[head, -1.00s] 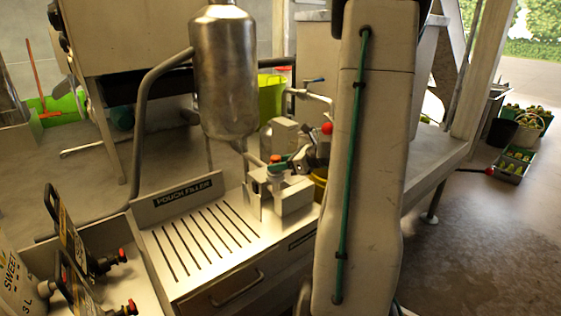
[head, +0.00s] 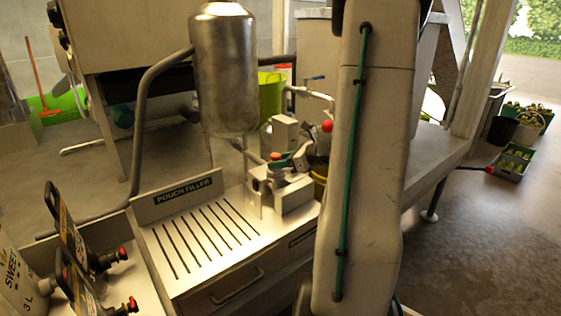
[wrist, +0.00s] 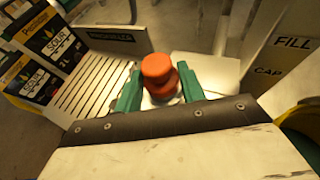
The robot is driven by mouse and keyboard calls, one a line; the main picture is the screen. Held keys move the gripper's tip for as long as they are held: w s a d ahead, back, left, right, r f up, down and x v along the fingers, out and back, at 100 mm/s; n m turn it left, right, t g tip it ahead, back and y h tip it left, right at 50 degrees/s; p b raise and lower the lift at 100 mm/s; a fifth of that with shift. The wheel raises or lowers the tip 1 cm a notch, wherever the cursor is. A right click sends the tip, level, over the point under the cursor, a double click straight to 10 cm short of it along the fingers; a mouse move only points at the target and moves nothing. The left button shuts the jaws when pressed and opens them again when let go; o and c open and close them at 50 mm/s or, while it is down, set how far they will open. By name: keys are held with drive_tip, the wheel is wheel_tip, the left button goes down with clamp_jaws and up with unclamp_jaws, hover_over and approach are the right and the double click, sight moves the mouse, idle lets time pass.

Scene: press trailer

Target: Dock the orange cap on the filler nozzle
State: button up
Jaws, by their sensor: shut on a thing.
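The orange cap (wrist: 158,66) shows between the two green fingers of my gripper (wrist: 158,88) in the wrist view, with a second red-orange part just below it. My gripper is shut on it. In the head view the cap (head: 275,157) is a small orange spot over the pale metal block (head: 292,196) at the right end of the pouch filler. My gripper (head: 287,161) is beside it, partly hidden by the metal parts. I cannot make out the filler nozzle apart from these fittings, nor whether the cap touches it.
A steel tank (head: 224,70) hangs behind the slotted drip tray (head: 205,238). A "POUCH FILLER" sign (head: 184,190) stands at its back. Pouches with red caps (head: 70,245) stand at left. A "FILL / CAP" panel (wrist: 291,52) is at right in the wrist view. A red knob (head: 327,127) is nearby.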

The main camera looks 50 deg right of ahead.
drive_tip(key=shift+f, duration=0.6)
drive_tip(key=o, duration=0.8)
drive_tip(key=shift+c, duration=0.2)
drive_tip(key=v, duration=1.1)
idle(0.5)
